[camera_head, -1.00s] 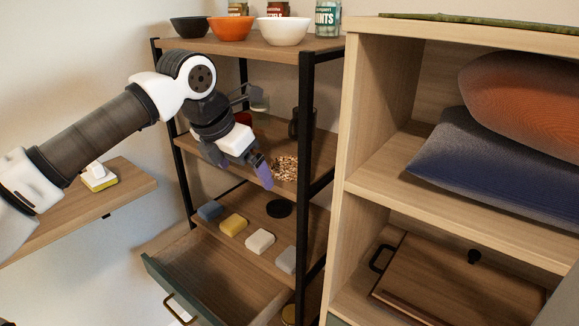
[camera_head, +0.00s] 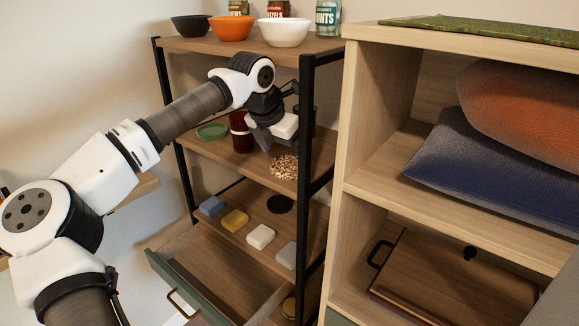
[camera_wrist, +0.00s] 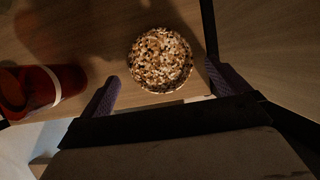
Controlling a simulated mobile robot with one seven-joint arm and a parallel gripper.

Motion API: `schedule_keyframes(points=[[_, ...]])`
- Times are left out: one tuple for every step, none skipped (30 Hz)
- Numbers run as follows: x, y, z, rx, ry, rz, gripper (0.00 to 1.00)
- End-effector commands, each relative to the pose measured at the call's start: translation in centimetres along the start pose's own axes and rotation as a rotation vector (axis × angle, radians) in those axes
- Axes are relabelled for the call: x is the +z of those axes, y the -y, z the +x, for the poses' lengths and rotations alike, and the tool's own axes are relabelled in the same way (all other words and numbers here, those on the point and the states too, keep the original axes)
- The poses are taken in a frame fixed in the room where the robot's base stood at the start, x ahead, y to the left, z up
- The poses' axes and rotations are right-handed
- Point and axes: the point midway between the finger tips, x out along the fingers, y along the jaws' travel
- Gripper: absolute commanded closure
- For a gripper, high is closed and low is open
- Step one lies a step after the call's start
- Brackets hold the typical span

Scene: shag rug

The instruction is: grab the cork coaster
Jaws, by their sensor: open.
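The cork coaster (camera_head: 284,167) is a round, speckled brown-and-cream disc. It lies on the middle shelf of the black-framed rack, near the shelf's front edge. In the wrist view the coaster (camera_wrist: 160,60) sits between and just beyond my two fingertips. My gripper (camera_head: 268,140) is over the middle shelf, above and slightly left of the coaster. In the wrist view my gripper (camera_wrist: 163,80) is open and empty, with one purple finger on each side. No contact with the coaster shows.
A dark red cup (camera_head: 240,132) stands left of the coaster, with a green dish (camera_head: 212,131) farther left. A black rack post (camera_head: 304,150) is close on the right. Bowls stand on the shelf above. Several small blocks and a black disc (camera_head: 280,204) lie below.

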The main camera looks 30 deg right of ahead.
Motion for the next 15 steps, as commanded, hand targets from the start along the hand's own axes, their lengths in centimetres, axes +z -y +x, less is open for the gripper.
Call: schedule_keyframes(points=[[0.0, 0.1, 0.9, -0.004, -0.001, 0.001, 0.00], [0.0, 0.1, 1.4, -0.004, -0.001, 0.001, 0.00], [0.0, 0.1, 2.1, -0.003, -0.001, 0.001, 0.00], [0.0, 0.1, 2.5, -0.003, 0.000, 0.000, 0.00], [0.0, 0.1, 2.8, -0.003, 0.000, 0.000, 0.00], [0.0, 0.1, 3.1, -0.002, 0.000, 0.000, 0.00], [0.0, 0.1, 3.2, -0.001, 0.000, 0.000, 0.00], [0.0, 0.1, 3.3, -0.001, 0.001, 0.000, 0.00], [0.0, 0.1, 3.3, 0.000, 0.001, 0.000, 0.00], [0.0, 0.1, 3.3, 0.000, 0.001, 0.000, 0.00], [0.0, 0.1, 3.3, 0.000, 0.001, 0.000, 0.00], [0.0, 0.1, 3.3, 0.000, 0.001, 0.000, 0.00], [0.0, 0.1, 3.3, 0.000, 0.001, 0.000, 0.01], [0.0, 0.1, 3.3, 0.000, 0.001, 0.000, 0.05], [0.0, 0.1, 3.3, 0.000, 0.001, 0.000, 0.10]])
